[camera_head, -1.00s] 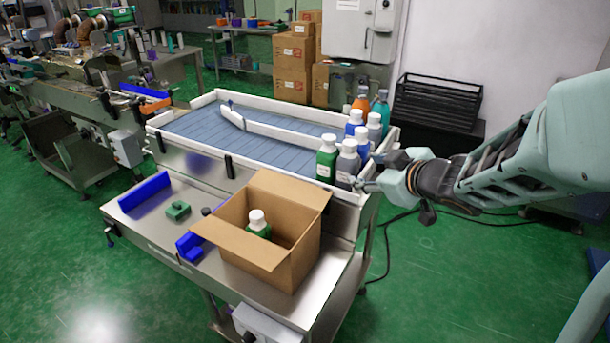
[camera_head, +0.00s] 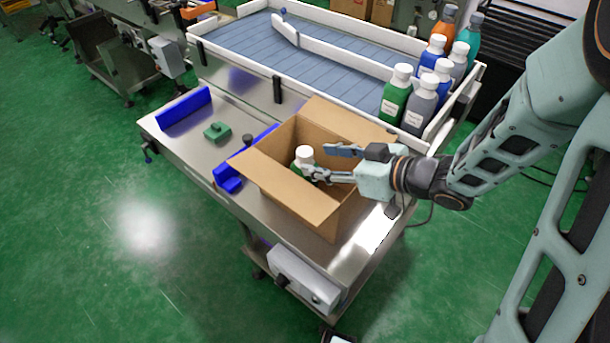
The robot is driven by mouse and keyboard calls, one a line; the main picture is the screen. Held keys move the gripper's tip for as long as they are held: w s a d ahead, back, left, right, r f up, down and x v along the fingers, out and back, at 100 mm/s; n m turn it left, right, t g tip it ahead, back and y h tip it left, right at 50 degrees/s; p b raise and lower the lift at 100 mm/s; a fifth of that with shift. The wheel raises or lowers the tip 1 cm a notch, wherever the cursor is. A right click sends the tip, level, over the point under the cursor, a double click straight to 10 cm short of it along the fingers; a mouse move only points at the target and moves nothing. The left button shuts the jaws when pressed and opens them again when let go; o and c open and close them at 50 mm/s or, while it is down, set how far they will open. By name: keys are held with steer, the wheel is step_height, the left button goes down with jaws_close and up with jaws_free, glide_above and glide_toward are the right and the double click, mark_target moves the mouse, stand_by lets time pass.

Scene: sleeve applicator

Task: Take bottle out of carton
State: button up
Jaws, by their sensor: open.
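An open brown cardboard carton (camera_head: 292,204) stands on the metal table, flaps spread. My gripper (camera_head: 322,163) reaches in from the right over the carton opening, fingers pointing left. Its jaws are open and empty. One finger is close to the bottle's right side just below the cap; I cannot tell whether it touches. The lower part of the bottle is hidden.
A conveyor (camera_head: 300,60) with white rails lies behind the table. Several bottles, among them a green bottle (camera_head: 396,95), stand at its right end. A green block (camera_head: 217,132), a blue bracket (camera_head: 184,109) and another blue part (camera_head: 230,179) lie left of the carton.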

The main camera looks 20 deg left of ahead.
mark_target(311, 158)
steer(key=shift+b+x, duration=0.75)
steer(key=shift+x, duration=2.4)
steer(key=shift+d, duration=0.1)
steer(key=shift+c, duration=0.5)
jaws_close()
